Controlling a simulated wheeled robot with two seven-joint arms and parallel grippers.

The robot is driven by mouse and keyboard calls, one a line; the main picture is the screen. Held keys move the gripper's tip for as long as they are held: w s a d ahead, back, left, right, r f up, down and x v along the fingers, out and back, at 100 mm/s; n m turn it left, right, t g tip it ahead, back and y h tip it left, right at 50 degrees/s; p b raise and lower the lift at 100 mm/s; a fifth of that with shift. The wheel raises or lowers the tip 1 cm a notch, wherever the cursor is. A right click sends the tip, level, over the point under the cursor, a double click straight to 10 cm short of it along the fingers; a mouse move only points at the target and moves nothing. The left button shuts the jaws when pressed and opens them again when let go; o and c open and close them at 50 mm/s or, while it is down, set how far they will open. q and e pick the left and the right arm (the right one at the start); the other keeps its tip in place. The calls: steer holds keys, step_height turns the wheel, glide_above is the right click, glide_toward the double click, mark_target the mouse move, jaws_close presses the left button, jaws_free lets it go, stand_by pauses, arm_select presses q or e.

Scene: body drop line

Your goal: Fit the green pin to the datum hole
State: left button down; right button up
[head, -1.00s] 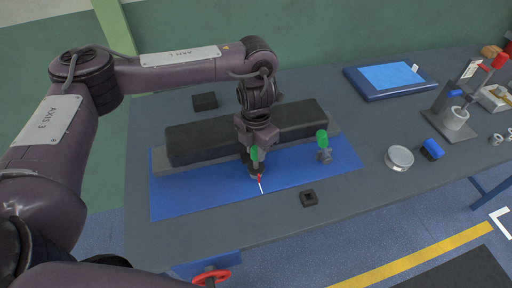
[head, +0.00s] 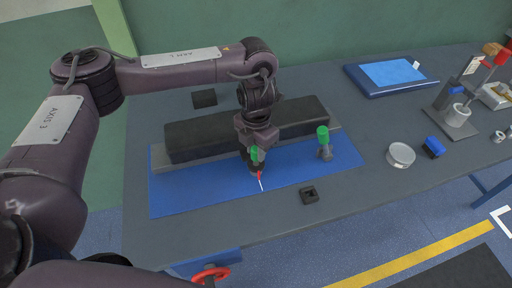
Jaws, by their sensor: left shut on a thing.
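My left gripper (head: 252,158) reaches down over the blue mat (head: 200,195), in front of a long dark block on a grey base (head: 190,147). It is shut on a green-topped pin (head: 254,154), mostly hidden by the fingers. A small red marker (head: 259,175) and a white line lie just below the fingers. A second green-topped piece with a grey lower part (head: 322,134) stands on the mat to the right. I cannot make out the datum hole or whether the held pin touches anything. My right gripper is not in view.
A small black square block with a recess (head: 309,195) lies in front of the mat. A round silver tin (head: 401,155), a blue block (head: 433,148) and a grey stand (head: 458,115) are to the right. A blue tray (head: 390,77) lies behind. The front table strip is mostly clear.

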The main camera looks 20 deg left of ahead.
arm_select(q)
steer(key=shift+f+b, duration=0.75)
steer(key=shift+f, duration=0.35)
steer(key=c, duration=1.1)
jaws_free()
steer(key=shift+o, duration=0.2)
steer(key=shift+r, duration=0.15)
